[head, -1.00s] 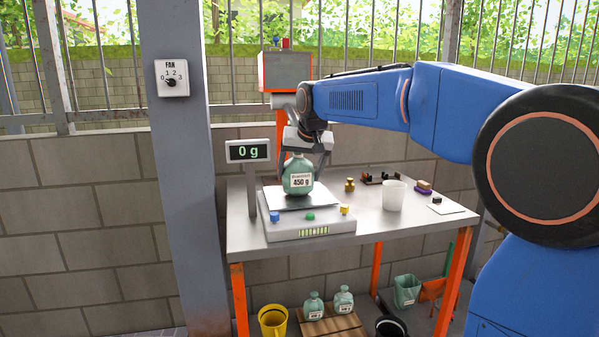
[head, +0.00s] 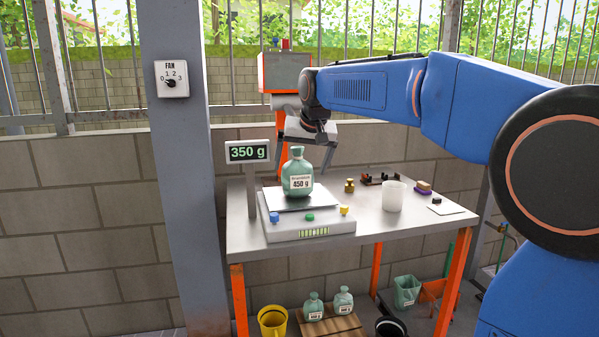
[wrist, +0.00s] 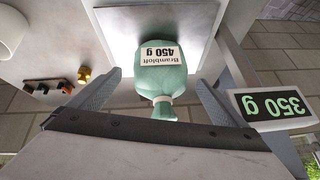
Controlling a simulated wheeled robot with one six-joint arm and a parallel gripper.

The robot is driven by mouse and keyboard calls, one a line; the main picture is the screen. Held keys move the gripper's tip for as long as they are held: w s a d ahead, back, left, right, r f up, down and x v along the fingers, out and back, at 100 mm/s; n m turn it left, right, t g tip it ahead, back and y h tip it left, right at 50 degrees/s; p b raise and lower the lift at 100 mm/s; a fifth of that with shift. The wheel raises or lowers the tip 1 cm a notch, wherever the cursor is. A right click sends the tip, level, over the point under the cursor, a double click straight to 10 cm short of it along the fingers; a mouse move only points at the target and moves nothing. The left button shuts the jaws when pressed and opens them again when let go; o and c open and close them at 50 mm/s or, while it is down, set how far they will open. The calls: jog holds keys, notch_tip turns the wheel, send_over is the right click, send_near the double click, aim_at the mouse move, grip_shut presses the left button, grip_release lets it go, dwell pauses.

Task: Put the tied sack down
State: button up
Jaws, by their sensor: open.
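The tied sack (head: 299,176) is green, with a tied neck and a label reading 450 g. It stands upright on the plate of the scale (head: 310,231). The scale's display (head: 248,152) reads 350 g. My gripper (head: 306,158) is open, above and behind the sack. In the wrist view the sack (wrist: 160,75) lies between the two spread fingers (wrist: 150,92), with a gap on each side, and its neck points toward the palm. The display also shows in the wrist view (wrist: 270,106).
On the table (head: 400,222) are a white cup (head: 394,196), a brass weight (head: 350,185), a dark tool (head: 381,178) and a sponge (head: 424,187). Two more sacks stand on a pallet (head: 335,328) below, beside a yellow bucket (head: 273,320). A post with a fan dial (head: 172,79) stands left.

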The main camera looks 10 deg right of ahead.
jog(key=v, duration=0.8)
jog(key=shift+r, duration=0.2)
jog(key=shift+s, duration=0.25)
jog(key=s+d+f, duration=0.2)
jog(key=s+f, duration=0.8)
jog(key=s, duration=0.2)
jog(key=s+d+f+n+g, duration=0.1)
jog(key=s+d+f, duration=0.2)
jog(key=s+f, duration=0.8)
jog(key=s+d+f, duration=0.2)
jog(key=s+f, duration=0.9)
jog(key=s, duration=0.2)
jog(key=shift+s+d+n+g+h, duration=0.3)
jog(key=shift+s+d+n, duration=0.05)
jog(key=shift+s+n, duration=0.05)
